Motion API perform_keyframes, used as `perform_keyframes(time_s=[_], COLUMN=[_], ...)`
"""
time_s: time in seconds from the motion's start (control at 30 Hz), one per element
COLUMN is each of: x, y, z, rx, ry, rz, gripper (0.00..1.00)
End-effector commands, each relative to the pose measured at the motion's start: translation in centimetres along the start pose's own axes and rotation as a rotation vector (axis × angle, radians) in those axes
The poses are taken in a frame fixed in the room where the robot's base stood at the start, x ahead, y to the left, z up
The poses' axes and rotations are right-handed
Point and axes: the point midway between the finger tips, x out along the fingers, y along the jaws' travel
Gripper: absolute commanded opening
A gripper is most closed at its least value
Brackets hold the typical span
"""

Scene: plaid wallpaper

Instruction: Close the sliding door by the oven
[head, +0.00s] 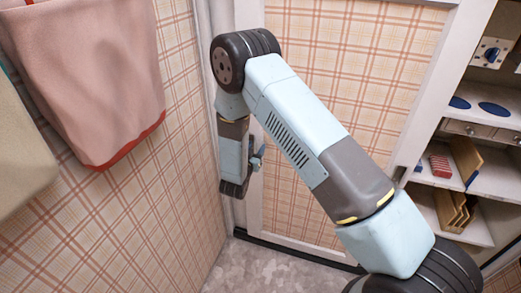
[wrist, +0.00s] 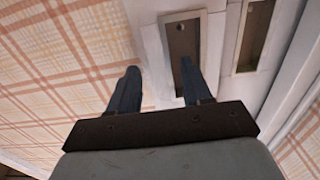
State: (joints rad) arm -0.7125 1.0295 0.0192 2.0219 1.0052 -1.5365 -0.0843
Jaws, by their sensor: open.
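The sliding door (head: 345,75) has a plaid panel in a white frame and stands upright across the middle of the head view. Its plaid panel fills the left of the wrist view (wrist: 60,55). A recessed metal pull (wrist: 182,42) is set in the white frame there. My gripper (head: 257,157) is at the door's left edge, with its fingers apart and nothing between them. In the wrist view (wrist: 159,67), the right fingertip overlaps the lower part of the pull; I cannot tell whether it touches. My arm hides part of the door. No oven is visible.
A second recessed plate (wrist: 255,35) lies right of the pull. A plaid wall (head: 130,215) with a hanging pink towel (head: 90,75) stands close on the left. Open shelves (head: 465,205) with small items are on the right. Some grey floor (head: 265,270) is clear.

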Motion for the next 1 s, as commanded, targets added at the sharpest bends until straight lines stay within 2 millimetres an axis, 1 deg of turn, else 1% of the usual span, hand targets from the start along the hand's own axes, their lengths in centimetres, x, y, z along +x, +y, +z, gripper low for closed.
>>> perform_keyframes(time_s=[0.03,0.07,0.53,0.87,0.9,0.93,1.0], x=[0.0,0.0,-0.1,-0.2,0.7,0.4,0.3], y=[0.0,0.0,-0.1,-0.1,3.0,1.9,0.9], z=[0.0,0.0,0.0,0.0,0.0,0.0,0.0], rx=[0.0,0.0,0.0,0.0,-0.008,-0.003,-0.001], ry=[0.0,0.0,0.0,0.0,-0.002,0.001,0.001], rz=[0.0,0.0,-0.001,-0.002,0.005,0.002,0.001], gripper=[0.49,0.46,0.01,0.0,0.0,0.0,0.0])
